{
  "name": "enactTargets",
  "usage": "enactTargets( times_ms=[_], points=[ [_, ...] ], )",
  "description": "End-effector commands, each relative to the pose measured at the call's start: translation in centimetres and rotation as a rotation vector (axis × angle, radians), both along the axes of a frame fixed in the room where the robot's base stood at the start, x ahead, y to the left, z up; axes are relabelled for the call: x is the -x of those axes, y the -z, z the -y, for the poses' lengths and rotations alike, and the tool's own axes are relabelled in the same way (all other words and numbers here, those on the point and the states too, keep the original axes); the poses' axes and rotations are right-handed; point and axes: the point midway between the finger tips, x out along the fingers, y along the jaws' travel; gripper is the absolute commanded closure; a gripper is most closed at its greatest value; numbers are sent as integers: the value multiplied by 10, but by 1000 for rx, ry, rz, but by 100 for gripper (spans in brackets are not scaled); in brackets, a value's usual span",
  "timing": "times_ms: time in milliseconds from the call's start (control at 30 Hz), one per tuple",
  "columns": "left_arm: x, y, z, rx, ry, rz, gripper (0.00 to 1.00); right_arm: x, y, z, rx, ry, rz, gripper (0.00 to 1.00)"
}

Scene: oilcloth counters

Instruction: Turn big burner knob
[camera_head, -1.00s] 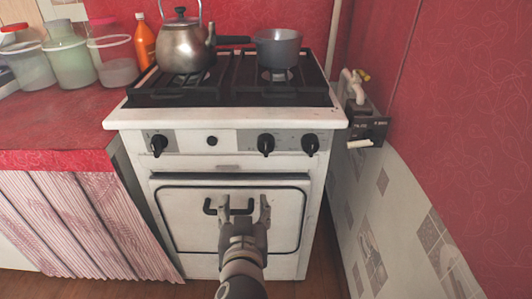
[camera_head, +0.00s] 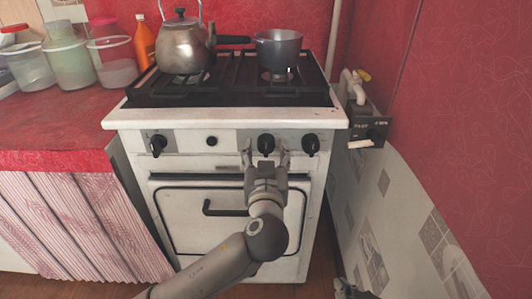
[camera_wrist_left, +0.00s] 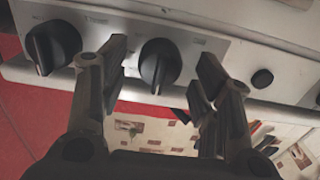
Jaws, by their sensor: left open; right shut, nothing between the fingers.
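The white stove (camera_head: 225,165) has black knobs on its front panel: a left knob (camera_head: 158,145), a middle-right knob (camera_head: 266,143) and a right knob (camera_head: 310,144). My left gripper (camera_head: 266,154) is open in front of the middle-right knob, one finger on each side. In the left wrist view this knob (camera_wrist_left: 159,65) sits between the open fingers (camera_wrist_left: 158,82), with gaps showing on both sides. The right knob (camera_wrist_left: 52,46) shows left of the fingers there. My right gripper (camera_head: 349,289) is only partly in view, shut at the bottom edge.
A small black button (camera_head: 211,140) is on the panel. The oven door handle (camera_head: 222,209) is below. A kettle (camera_head: 182,45) and a grey pot (camera_head: 277,50) stand on top. The tiled wall (camera_head: 385,215) is to the right, the red counter (camera_head: 55,130) to the left.

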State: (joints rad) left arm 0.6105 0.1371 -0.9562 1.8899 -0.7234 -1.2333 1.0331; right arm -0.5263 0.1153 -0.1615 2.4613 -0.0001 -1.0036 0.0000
Motion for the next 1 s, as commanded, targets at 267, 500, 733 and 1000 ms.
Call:
enactTargets(
  times_ms=[267,500,733,1000],
  points=[
    [-6,0,0,2,0,-1,42,-3,-3,-1,-4,-1,17,100],
    [-5,0,0,1,0,-1,62,-2,-2,-1,-4,-1,17,100],
    [-5,0,0,1,0,-1,89,-3,-2,-1,-3,0,17,100],
    [-5,0,-1,-22,-1,-2,89,4,2,1,5,0,-25,100]
  ],
)
